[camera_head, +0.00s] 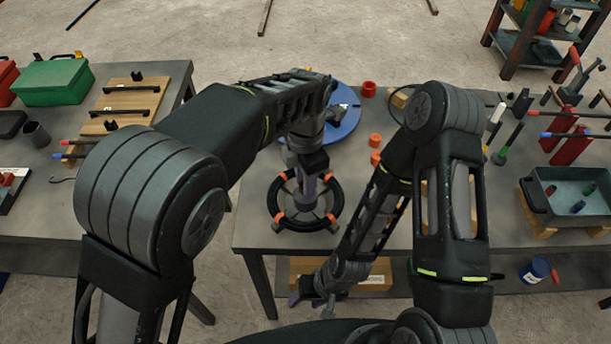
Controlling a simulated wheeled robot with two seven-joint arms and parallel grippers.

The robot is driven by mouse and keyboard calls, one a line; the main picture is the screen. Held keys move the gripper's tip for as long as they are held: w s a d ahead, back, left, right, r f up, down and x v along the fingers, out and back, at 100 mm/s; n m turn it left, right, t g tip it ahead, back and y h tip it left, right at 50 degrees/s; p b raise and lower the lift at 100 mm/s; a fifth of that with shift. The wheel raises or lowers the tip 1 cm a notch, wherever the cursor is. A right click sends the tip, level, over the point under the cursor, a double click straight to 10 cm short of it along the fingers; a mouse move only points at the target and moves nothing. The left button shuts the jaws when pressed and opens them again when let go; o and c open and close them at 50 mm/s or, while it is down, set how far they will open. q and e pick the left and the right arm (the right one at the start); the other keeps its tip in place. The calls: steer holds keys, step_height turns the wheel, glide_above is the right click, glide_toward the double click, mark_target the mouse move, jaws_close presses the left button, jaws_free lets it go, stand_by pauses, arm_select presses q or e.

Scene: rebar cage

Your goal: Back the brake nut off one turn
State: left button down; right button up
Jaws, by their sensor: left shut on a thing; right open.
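A black ring with orange clips (276,218) lies on the grey bench in front of me, with grey spokes showing inside it. My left gripper (309,200) points down into the middle of this ring. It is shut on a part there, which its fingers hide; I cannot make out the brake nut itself. My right gripper (311,299) is open and empty, low in front of the bench's near edge and apart from the ring.
A blue disc (347,125) lies behind the ring, partly hidden by my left arm. Orange pieces (375,140) and a red one (369,89) stand to its right. A grey tray (540,200) is at the right. A cardboard box (375,278) sits below the bench.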

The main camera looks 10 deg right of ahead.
arm_select(q)
steer(key=n+p, duration=0.1)
steer(key=n, duration=0.1)
steer(key=n+p, duration=0.1)
steer(key=n, duration=0.2)
steer(key=shift+r+n+p, duration=0.25)
steer(key=shift+n+p, duration=0.05)
steer(key=shift+p, duration=0.1)
steer(key=n+p, duration=0.2)
steer(key=n, duration=0.1)
steer(key=shift+p, duration=0.3)
steer(key=shift+f+n+p, duration=0.1)
steer(key=shift+n+p, duration=0.5)
steer(key=shift+n, duration=0.1)
steer(key=c, duration=1.2)
jaws_free()
steer(key=shift+f, duration=0.1)
